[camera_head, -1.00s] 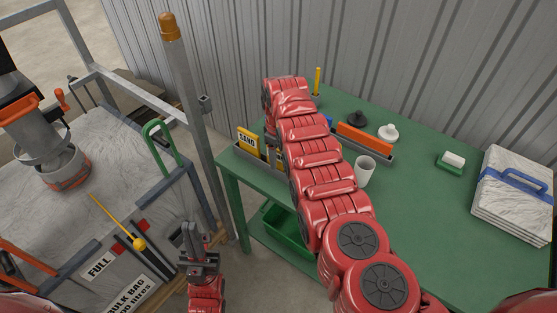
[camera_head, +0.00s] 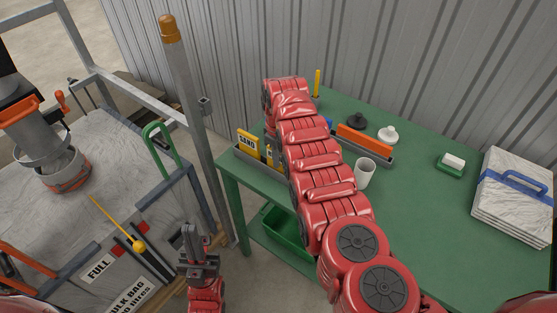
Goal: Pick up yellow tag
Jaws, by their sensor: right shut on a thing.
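A yellow tag (camera_head: 248,144) with the word SAND stands upright in the grey tray (camera_head: 256,166) at the table's left edge. A second yellow piece (camera_head: 270,154) shows beside it, partly hidden by my right arm. My right arm reaches across the green table from the bottom right, and its gripper is hidden behind the arm's own links. My left gripper (camera_head: 194,238) is low, left of the table, pointing up and away from the tags. Its fingers look close together, but whether they are shut is unclear.
A metal post (camera_head: 185,95) and bulk bag (camera_head: 110,150) stand left.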

